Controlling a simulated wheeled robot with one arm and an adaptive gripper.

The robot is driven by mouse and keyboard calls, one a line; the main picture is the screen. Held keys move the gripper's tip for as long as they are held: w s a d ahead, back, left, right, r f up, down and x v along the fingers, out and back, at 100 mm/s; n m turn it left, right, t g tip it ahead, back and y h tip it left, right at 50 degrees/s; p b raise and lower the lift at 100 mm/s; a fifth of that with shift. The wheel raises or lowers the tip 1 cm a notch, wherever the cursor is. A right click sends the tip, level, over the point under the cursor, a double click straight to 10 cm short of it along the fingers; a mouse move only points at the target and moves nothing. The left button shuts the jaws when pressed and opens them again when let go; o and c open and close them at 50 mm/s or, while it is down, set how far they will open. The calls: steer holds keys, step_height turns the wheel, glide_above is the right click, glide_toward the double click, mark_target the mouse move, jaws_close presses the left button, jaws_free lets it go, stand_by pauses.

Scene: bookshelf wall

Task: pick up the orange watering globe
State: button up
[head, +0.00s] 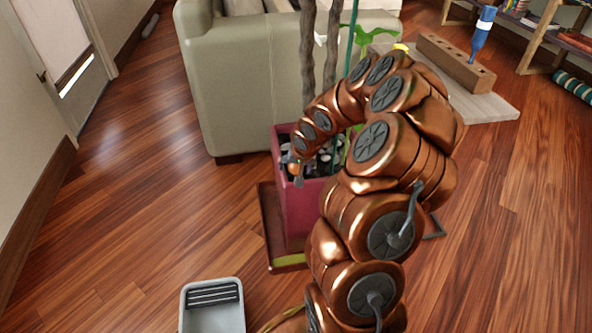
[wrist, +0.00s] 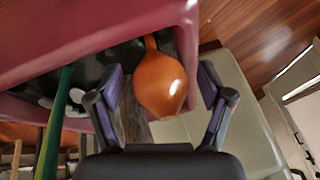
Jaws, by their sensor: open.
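The orange watering globe (wrist: 160,84) shows in the wrist view as a glossy round bulb, its thin neck running toward the dark inside of the magenta planter (wrist: 60,35). My gripper (wrist: 162,88) is open, with one finger on each side of the globe and a visible gap at both sides. In the head view, a small orange part of the globe (head: 294,168) shows at the left edge of the planter (head: 297,212), by my gripper (head: 298,174). My arm hides much of the planter there.
Trunks and a green stake (head: 350,38) rise from the planter, which stands on a brown tray (head: 266,225). A pale green sofa (head: 235,90) is close behind. A grey bin (head: 212,312) sits at front left.

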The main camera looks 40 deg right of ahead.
steer(key=shift+c, duration=0.4)
steer(key=c, duration=1.2)
steer(key=shift+r, duration=0.1)
